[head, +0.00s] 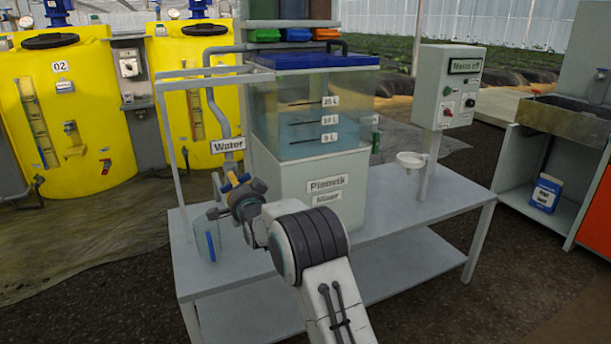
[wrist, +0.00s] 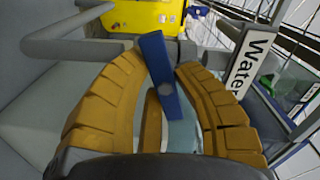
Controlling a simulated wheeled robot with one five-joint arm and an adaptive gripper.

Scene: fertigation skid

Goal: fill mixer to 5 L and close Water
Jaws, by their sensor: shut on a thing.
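The mixer tank (head: 312,175) stands on the skid table, with a clear upper part and a blue lid. Its marks appear to read 25 L, 10 L and 5 L. Bluish water (head: 290,137) shows inside and seems to reach about the middle mark; the exact level is hard to tell. The Water label (head: 228,145) hangs on the grey pipe left of the tank, and also shows in the wrist view (wrist: 250,67). My gripper (head: 234,184) is below it. In the wrist view, its yellow fingers (wrist: 163,88) are shut on the blue Water valve handle (wrist: 155,62), which stands slightly tilted.
Yellow tanks (head: 75,120) stand behind.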

